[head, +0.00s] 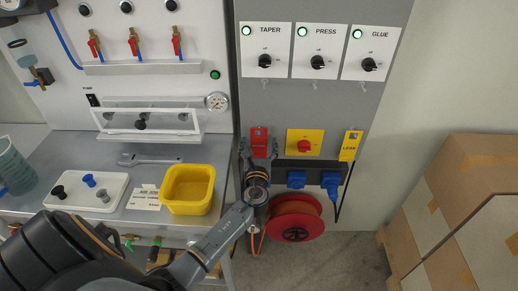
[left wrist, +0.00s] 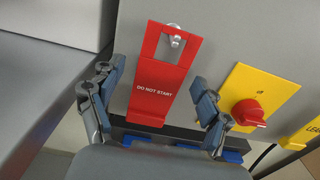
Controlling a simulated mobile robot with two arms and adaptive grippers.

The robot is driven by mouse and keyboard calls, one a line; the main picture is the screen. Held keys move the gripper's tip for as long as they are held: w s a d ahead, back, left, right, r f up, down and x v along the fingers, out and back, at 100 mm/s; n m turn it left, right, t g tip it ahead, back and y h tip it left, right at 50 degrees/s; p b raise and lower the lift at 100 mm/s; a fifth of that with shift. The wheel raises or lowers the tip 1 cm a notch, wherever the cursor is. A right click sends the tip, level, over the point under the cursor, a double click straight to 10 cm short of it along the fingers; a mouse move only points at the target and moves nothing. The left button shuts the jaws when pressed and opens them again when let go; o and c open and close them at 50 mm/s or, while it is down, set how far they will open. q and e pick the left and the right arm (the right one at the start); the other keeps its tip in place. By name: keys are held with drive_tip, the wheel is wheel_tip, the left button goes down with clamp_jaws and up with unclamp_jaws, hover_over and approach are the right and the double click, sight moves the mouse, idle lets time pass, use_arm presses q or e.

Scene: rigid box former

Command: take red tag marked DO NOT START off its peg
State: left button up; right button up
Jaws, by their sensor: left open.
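The red tag marked DO NOT START (head: 260,139) hangs on the grey panel, left of the yellow plate with the red rotary switch (head: 305,146). In the left wrist view, the tag (left wrist: 161,92) hangs upright with its cut-out over a metal peg (left wrist: 174,40). My left gripper (head: 259,149) is in front of the panel at the tag's lower part. In the left wrist view, its open fingers (left wrist: 158,80) stand on either side of the tag, with clear gaps. My right gripper is not in view.
A yellow tag (head: 350,146) hangs right of the switch. Blue plugs (head: 330,180) and a red cable reel (head: 296,222) are below. A bench with a yellow bin (head: 188,188) is at left; cardboard boxes (head: 478,175) stand at right.

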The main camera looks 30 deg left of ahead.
use_arm(q)
drive_tip(key=shift+c, duration=0.9)
drive_tip(key=c, duration=0.9)
drive_tip(key=shift+o, duration=0.2)
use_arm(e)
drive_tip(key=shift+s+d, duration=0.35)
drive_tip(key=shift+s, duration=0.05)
use_arm(q)
drive_tip(key=shift+r, duration=0.15)
